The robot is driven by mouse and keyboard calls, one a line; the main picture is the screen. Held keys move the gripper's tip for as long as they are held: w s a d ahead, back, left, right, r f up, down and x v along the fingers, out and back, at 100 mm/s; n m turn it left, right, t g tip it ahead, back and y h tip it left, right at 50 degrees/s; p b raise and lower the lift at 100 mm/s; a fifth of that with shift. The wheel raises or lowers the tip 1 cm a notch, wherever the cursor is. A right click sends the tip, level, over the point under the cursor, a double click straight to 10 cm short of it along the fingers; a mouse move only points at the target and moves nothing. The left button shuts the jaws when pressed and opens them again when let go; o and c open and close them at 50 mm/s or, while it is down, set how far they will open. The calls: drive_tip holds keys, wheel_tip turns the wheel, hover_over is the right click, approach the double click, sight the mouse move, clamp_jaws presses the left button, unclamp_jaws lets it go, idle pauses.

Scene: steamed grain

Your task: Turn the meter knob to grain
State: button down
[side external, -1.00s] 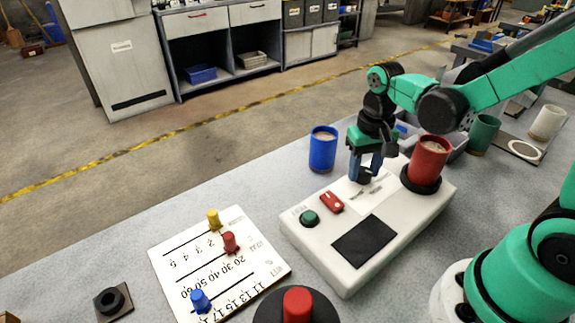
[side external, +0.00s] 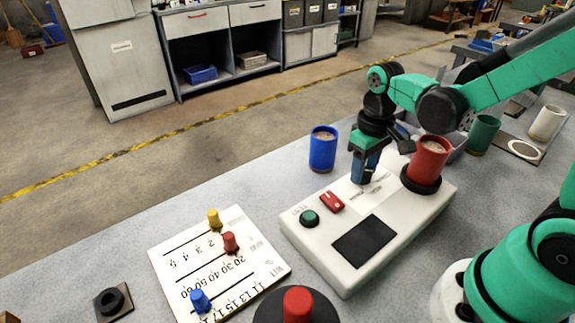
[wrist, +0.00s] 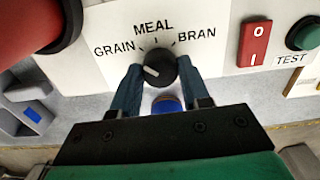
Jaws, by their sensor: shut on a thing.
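The white meter (side external: 300,238) lies on the bench with a label strip reading GRAIN, MEAL and BRAN. In the wrist view its black knob (wrist: 163,66) sits below the word MEAL. The knob's white mark lies on its left side, pointing up and left toward the GRAIN side. My gripper (side external: 364,181) points down at the meter, and in the wrist view its two blue fingers are shut on the knob's left and right sides. In the side view the fingers hide the knob.
A red cup (side external: 429,160) of grain stands on the meter close to my gripper. A blue cup (side external: 322,150) stands behind it. The red switch (side external: 332,202) and green TEST button (side external: 309,218) are nearby. A white board (side external: 250,275) with colored pegs lies left.

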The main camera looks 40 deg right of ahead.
drive_tip(key=shift+c, duration=2.1)
unclamp_jaws()
drive_tip(key=shift+r, duration=2.85)
drive_tip(key=shift+s+a+r+t, duration=0.2)
drive_tip(key=shift+a+r+t, duration=0.35)
drive_tip(key=shift+t, duration=0.65)
drive_tip(key=shift+s+a+r+t, duration=0.15)
drive_tip(key=shift+a+r+t, duration=0.25)
drive_tip(key=shift+a+t, duration=0.55)
drive_tip(key=shift+s+a+r+t, duration=0.2)
drive_tip(key=shift+a+r+t, duration=0.25)
drive_tip(key=shift+t, duration=1)
